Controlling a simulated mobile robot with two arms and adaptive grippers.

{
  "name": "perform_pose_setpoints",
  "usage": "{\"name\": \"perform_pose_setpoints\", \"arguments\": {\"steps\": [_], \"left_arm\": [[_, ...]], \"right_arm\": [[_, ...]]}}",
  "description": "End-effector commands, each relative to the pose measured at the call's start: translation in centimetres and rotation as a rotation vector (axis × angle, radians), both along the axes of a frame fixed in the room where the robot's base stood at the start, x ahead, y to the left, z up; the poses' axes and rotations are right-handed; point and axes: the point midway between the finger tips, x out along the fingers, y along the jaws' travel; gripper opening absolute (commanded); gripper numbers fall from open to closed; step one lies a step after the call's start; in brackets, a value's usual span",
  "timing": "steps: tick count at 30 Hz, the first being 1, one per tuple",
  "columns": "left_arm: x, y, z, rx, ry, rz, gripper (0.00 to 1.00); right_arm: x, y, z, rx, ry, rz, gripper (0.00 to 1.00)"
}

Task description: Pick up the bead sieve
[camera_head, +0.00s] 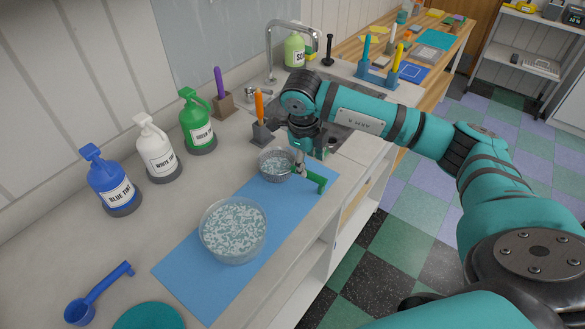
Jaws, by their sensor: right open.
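The bead sieve is a small round grey basket (276,167) with a green handle (318,183). It sits at the far end of the blue mat (185,272), with its handle pointing right toward the counter's front edge. Pale specks show inside the basket, but I cannot tell whether they are beads. My right gripper (301,168) reaches down from above, beside the basket where the handle starts. It is open, and my wrist partly hides the area. I cannot tell whether the fingers touch the handle. My left gripper is not in view.
A clear bowl of teal and white beads (233,230) stands nearer on the mat. Blue, white and green pump bottles (158,150) line the wall. A holder with an orange-handled tool (261,130) stands close behind the sieve. A blue scoop (98,295) lies at the lower left.

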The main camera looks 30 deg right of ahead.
Motion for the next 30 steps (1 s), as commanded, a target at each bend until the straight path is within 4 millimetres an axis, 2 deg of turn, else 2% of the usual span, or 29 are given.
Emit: {"name": "perform_pose_setpoints", "arguments": {"steps": [8,13,18,25,26,30], "left_arm": [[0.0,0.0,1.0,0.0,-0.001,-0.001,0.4],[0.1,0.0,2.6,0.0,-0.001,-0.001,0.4],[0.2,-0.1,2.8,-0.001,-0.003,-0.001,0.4],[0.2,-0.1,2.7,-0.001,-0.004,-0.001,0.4],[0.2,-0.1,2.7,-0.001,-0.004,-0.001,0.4],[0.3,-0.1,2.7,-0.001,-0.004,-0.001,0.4]], "right_arm": [[0.2,-0.2,-2.0,0.002,0.001,0.002,0.48],[0.3,-0.5,-4.4,0.001,0.005,0.0,0.48],[0.6,-0.8,-6.4,0.002,0.001,0.001,0.48],[0.6,-0.9,-6.7,0.002,-0.001,0.002,0.48],[0.6,-0.8,-6.7,0.002,-0.001,0.002,0.46],[0.6,-0.8,-6.7,0.002,-0.001,0.002,0.28]]}}
